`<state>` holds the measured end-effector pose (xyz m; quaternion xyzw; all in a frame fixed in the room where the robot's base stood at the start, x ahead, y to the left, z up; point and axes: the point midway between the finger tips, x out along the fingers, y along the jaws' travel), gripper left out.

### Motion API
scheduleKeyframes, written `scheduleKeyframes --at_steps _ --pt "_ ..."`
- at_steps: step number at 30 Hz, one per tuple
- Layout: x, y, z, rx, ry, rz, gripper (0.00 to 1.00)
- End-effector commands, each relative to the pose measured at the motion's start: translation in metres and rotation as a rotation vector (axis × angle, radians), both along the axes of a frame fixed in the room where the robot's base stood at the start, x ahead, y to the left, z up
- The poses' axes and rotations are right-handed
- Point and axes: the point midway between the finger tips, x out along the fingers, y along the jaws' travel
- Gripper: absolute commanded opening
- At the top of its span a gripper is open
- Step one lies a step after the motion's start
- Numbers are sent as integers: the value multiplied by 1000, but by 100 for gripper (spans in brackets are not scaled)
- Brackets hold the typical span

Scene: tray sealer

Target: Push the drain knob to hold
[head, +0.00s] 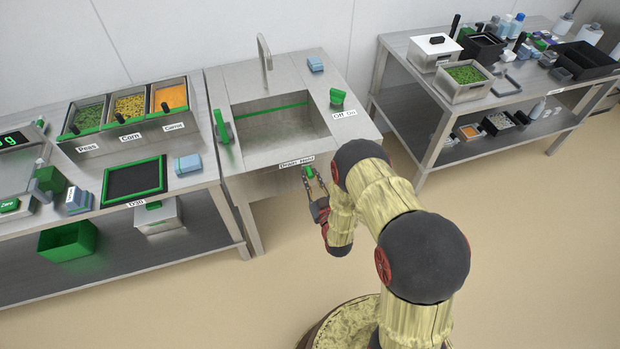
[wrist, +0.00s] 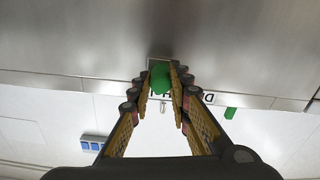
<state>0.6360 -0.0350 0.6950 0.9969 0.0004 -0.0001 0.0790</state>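The green drain knob (head: 308,172) is on the front of the steel sink unit, just below the "Drain Hold" label (head: 297,161). It also shows in the wrist view (wrist: 160,79), in a slot in the steel panel. My gripper (head: 313,183) reaches the knob from the front. In the wrist view its two fingers (wrist: 161,72) lie one on each side of the knob with almost no gap, and appear closed on it. The fingers cover part of the label there, so the knob's exact position against its words cannot be read.
The sink basin (head: 275,125) has a green handle (head: 223,126) at its left and a green tap knob (head: 337,97) by the "Off On" label. A counter with food bins (head: 130,107) stands left, a loaded table (head: 480,85) right. The floor in front is clear.

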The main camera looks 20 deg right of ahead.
Motion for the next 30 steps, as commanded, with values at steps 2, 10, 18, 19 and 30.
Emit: scheduleKeyframes --at_steps 2,10,18,19,30 --pt "0 -4 0 0 1 -10 23" --pt "0 -3 0 0 1 -7 38" --pt "-1 -2 0 0 0 -5 38" --pt "-1 -2 0 0 0 -5 38" --pt "-57 -2 -1 0 3 -7 38"
